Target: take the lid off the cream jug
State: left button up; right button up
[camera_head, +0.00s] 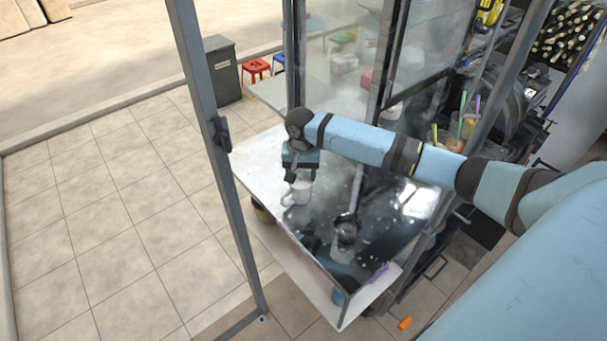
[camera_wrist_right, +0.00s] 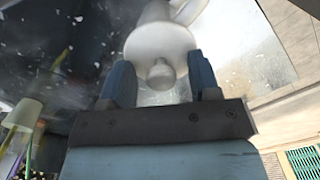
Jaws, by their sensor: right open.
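The white cream jug (camera_head: 296,195) stands on the counter, with its handle toward the left in the head view. Its white lid (camera_wrist_right: 160,45) fills the upper middle of the right wrist view, with a round knob (camera_wrist_right: 160,74) toward the gripper. My right gripper (camera_head: 298,172) is directly above the jug. In the right wrist view its two dark blue fingers (camera_wrist_right: 161,82) are open, one on each side of the knob, with gaps between. Whether the lid is seated on the jug is hard to see from the head. My left gripper is not in view.
The counter (camera_head: 257,160) has a dark speckled section (camera_head: 385,225) to the jug's right, with a dark-handled clear vessel (camera_head: 344,235) on it. Glass panels (camera_head: 340,60) rise behind, and a grey post (camera_head: 222,150) stands left in front. Cups with straws (camera_head: 455,135) stand at the right.

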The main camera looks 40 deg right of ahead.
jog(key=shift+a, duration=0.1)
jog(key=shift+s+r, duration=0.1)
jog(key=shift+s, duration=0.05)
jog(key=c, duration=1)
